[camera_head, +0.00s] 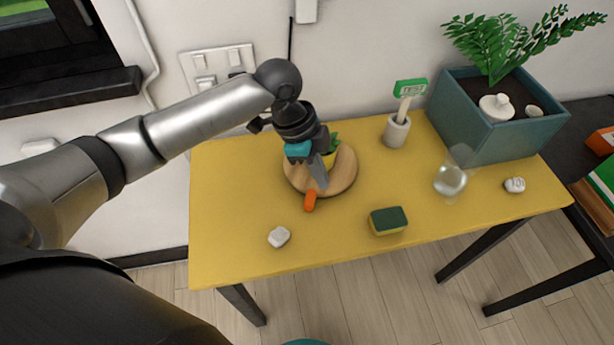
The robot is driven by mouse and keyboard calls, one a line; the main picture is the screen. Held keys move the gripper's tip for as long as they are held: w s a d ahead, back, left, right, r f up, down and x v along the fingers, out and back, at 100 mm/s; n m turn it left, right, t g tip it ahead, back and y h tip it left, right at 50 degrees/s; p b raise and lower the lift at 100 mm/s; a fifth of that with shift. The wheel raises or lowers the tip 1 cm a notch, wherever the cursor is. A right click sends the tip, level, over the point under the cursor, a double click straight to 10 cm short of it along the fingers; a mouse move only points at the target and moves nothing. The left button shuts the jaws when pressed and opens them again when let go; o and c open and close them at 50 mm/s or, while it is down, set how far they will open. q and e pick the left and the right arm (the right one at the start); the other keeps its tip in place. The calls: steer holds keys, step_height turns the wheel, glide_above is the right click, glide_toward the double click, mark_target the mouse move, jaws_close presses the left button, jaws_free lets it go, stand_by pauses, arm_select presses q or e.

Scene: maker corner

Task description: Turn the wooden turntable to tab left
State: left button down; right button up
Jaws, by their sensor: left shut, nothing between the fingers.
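The round wooden turntable (345,179) lies on the yellow table, left of its middle. Its orange tab (310,201) sticks out at the front-left rim, toward the table's front edge. A small yellow thing with green leaves (334,142) is at the turntable's back, partly hidden by my gripper. My left gripper (321,185) comes in from the upper left and points down over the turntable. Its fingers are shut and empty, with the tips just behind the tab. I cannot tell whether they touch the tab or the wood. My right gripper is out of view.
The yellow table (235,200) also holds a white stone (279,236), a green and yellow sponge (388,221), a clear glass (450,181), a pale cup with a green sign (397,131) and a teal planter (480,135). The table's left side is mostly free.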

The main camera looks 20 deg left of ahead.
arm_select(q)
steer(key=b+x, duration=0.2)
steer(key=x, duration=0.7)
steer(key=shift+s+d+f, duration=0.15)
steer(key=shift+d+f, duration=0.05)
steer(key=shift+d, duration=0.05)
steer(key=a, duration=0.3)
steer(key=shift+s+f, duration=0.2)
steer(key=shift+f, duration=0.05)
steer(key=shift+a, duration=0.45)
steer(key=shift+s+a+r, duration=0.1)
steer(key=shift+a, duration=0.1)
